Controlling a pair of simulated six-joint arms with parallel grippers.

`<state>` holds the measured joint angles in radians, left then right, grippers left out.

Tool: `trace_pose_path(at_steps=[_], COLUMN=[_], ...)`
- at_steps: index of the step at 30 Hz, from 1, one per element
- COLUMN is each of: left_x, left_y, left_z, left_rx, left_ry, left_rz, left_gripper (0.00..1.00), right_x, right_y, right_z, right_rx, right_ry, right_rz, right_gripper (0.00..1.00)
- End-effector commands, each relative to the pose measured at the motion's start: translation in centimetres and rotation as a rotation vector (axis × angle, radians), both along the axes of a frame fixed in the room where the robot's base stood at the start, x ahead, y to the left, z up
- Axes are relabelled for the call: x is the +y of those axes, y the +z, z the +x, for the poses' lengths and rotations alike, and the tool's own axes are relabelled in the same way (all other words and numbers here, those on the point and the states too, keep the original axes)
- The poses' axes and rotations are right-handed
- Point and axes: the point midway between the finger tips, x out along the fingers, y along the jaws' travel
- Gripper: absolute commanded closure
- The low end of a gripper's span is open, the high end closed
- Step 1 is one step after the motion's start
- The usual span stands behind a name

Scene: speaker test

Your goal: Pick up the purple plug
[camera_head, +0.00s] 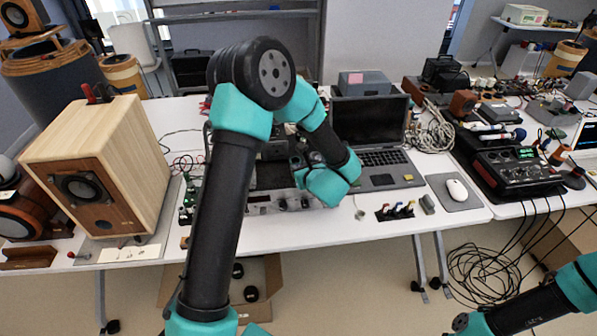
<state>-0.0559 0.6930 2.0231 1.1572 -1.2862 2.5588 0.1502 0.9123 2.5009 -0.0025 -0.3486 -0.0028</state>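A dark strip (396,212) with small red, yellow and bluish plugs lies near the table's front edge, right of the middle. I cannot make out with certainty which of these plugs is purple. My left arm rises through the middle of the view and bends down over the amplifier-like unit. My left gripper (303,163) is small and dark beside the turquoise wrist, left of the plugs and apart from them. Its fingers are too unclear to tell whether they are open. My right arm shows only in the lower right corner, and its gripper is not in view.
A laptop (378,135) stands behind the plugs, with a mouse (457,189) on a grey pad to their right. A wooden speaker (118,170) stands at the left. A black mixer (515,165) is at the right.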

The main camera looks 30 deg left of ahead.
Motion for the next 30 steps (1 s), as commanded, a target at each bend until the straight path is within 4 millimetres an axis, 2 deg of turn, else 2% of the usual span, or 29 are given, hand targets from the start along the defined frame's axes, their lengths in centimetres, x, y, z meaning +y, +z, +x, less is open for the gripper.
trace_pose_path(at_steps=[14, 24, 30], left_x=[0.13, 0.12, 0.11], left_y=[-0.06, -0.04, -0.03], left_z=[0.1, 0.1, 0.1], left_rx=[0.0, 0.0, 0.0], left_ry=[-0.001, -0.001, -0.001], left_rz=[0.0, 0.0, 0.0], left_gripper=[0.66, 0.96, 0.96], right_x=[0.0, 0.0, 0.0], right_y=[0.0, 0.0, 0.0], right_z=[0.0, 0.0, 0.0], right_rx=[0.0, 0.0, 0.0], right_ry=[0.0, 0.0, 0.0], right_rz=[0.0, 0.0, 0.0], right_gripper=[0.57, 0.57, 0.57])
